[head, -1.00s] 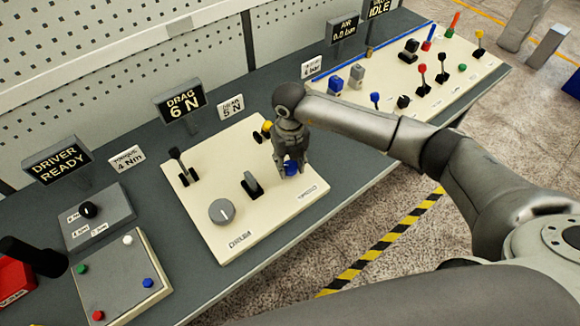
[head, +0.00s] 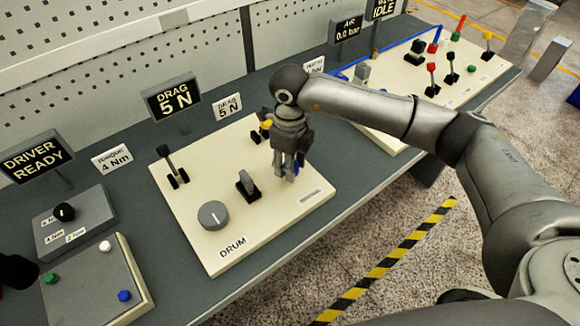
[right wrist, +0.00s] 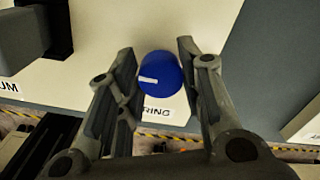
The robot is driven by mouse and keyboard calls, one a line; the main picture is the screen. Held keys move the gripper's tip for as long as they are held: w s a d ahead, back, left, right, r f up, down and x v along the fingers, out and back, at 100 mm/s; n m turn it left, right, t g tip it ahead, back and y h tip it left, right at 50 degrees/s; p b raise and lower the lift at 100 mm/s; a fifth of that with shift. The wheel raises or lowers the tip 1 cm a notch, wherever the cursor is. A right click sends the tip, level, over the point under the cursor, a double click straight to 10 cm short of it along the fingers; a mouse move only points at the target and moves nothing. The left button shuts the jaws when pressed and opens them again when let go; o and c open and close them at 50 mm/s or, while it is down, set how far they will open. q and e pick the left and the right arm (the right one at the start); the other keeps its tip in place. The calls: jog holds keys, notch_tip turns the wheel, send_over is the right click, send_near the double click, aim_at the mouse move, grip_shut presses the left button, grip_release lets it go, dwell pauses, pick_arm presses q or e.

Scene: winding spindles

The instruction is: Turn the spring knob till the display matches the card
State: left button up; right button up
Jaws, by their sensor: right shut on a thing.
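The blue spring knob (right wrist: 161,78) has a white pointer line and sits on the cream panel (head: 272,223), beside a label partly reading "RING" in the right wrist view. My right gripper (head: 286,172) comes down over it from above, its two fingers on either side, shut on the knob. In the head view the fingers hide most of the knob. The drag display (head: 172,97) reads "DRAG 5 N". The white card (head: 227,108) to its right reads 5 N, so the two show the same number.
The panel also carries a grey drum knob (head: 213,216), a grey lever (head: 247,186), a black lever (head: 171,166) and a yellow-topped control (head: 265,125) close behind my gripper. A driver station with buttons stands at left, an air panel at right.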

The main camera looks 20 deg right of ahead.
dwell(0.3)
jog(key=o, duration=1)
jog(key=shift+r, duration=0.15)
notch_tip(320, 180, up, 12)
jog(key=shift+f, duration=0.1)
dwell(0.3)
